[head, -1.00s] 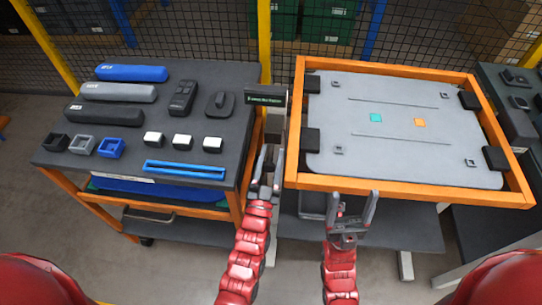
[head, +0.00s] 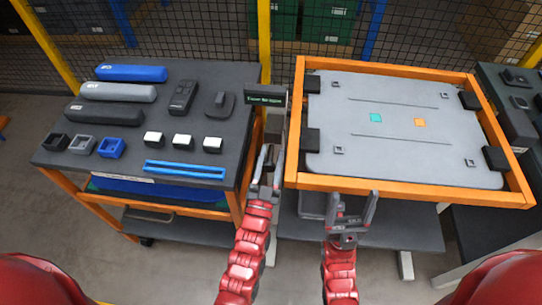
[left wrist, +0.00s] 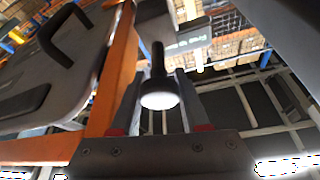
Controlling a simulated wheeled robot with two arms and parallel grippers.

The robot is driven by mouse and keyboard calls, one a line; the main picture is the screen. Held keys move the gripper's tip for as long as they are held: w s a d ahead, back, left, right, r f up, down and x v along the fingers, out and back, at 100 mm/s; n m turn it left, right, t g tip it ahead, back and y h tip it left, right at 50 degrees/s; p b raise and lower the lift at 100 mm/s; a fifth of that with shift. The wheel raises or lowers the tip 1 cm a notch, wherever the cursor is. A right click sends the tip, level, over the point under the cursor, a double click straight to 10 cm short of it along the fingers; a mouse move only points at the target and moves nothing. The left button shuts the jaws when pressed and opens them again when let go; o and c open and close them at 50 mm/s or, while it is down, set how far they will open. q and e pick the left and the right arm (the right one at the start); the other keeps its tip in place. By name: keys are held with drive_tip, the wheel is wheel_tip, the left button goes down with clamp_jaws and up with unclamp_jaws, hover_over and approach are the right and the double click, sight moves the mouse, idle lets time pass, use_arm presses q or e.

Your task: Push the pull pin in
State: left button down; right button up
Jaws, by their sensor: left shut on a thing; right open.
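The pull pin (left wrist: 159,94) shows in the left wrist view as a dark shaft with a round, pale-faced knob at its near end. My left gripper (left wrist: 158,105) has a finger on each side of the knob and is shut on it. In the head view my left gripper (head: 266,160) is by the left side of the orange frame, below the small dark sign; I cannot make out the pin there. How deep the pin sits cannot be told. My right gripper (head: 354,207) is open and empty in front of the frame's near edge.
The orange frame (head: 400,190) holds a grey panel (head: 400,95) with black blocks at its sides. The dark sign (head: 265,96) stands between it and the left table (head: 215,105), which bears several small parts. A mesh fence (head: 220,25) runs behind.

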sight(271, 153)
use_arm(q)
drive_tip(key=w+b, duration=0.2)
drive_tip(key=w, duration=0.1)
drive_tip(key=shift+w+d, duration=0.2)
drive_tip(key=shift+s+r, duration=0.1)
drive_tip(key=c, duration=0.8)
unclamp_jaws()
drive_tip(key=shift+c, duration=0.2)
drive_tip(key=shift+o, duration=0.9)
